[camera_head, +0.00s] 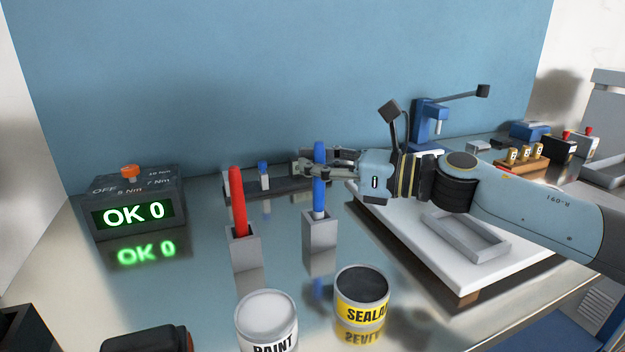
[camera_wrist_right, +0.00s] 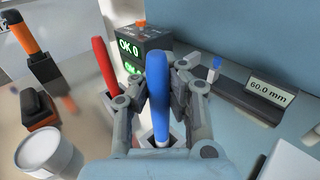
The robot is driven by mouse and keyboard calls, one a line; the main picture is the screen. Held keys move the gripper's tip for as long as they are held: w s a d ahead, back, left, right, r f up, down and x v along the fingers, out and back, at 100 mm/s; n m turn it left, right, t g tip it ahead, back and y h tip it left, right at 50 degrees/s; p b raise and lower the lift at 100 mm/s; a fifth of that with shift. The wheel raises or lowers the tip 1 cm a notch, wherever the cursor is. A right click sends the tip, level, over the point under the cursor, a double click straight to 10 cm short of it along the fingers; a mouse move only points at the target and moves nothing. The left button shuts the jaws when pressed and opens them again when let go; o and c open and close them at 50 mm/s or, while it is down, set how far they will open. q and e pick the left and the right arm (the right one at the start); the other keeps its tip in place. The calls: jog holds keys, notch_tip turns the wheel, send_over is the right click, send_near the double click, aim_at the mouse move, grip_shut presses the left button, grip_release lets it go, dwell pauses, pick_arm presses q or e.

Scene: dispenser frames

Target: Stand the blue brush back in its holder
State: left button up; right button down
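The blue brush (camera_head: 319,182) stands upright, its pale lower part at the mouth of a grey square holder (camera_head: 320,234). The brush also shows in the right wrist view (camera_wrist_right: 158,88), with the holder (camera_wrist_right: 176,137) partly hidden below it. My right gripper (camera_head: 320,166) reaches in from the right, its fingers on both sides of the blue handle and closed on it. The pale part shows above the holder's rim; how deep the tip sits is hidden. My left gripper is not in view.
A red brush (camera_head: 238,200) stands in a second grey holder (camera_head: 243,249) to the left. A paint can (camera_head: 266,322) and a sealant can (camera_head: 362,292) stand in front. A white board (camera_head: 440,260) is at right.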

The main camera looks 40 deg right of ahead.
jog(key=shift+f, duration=0.85)
jog(key=shift+f+b, duration=0.2)
jog(key=shift+b, duration=0.1)
jog(key=c, duration=1.5)
grip_release()
jog(key=shift+r, duration=0.1)
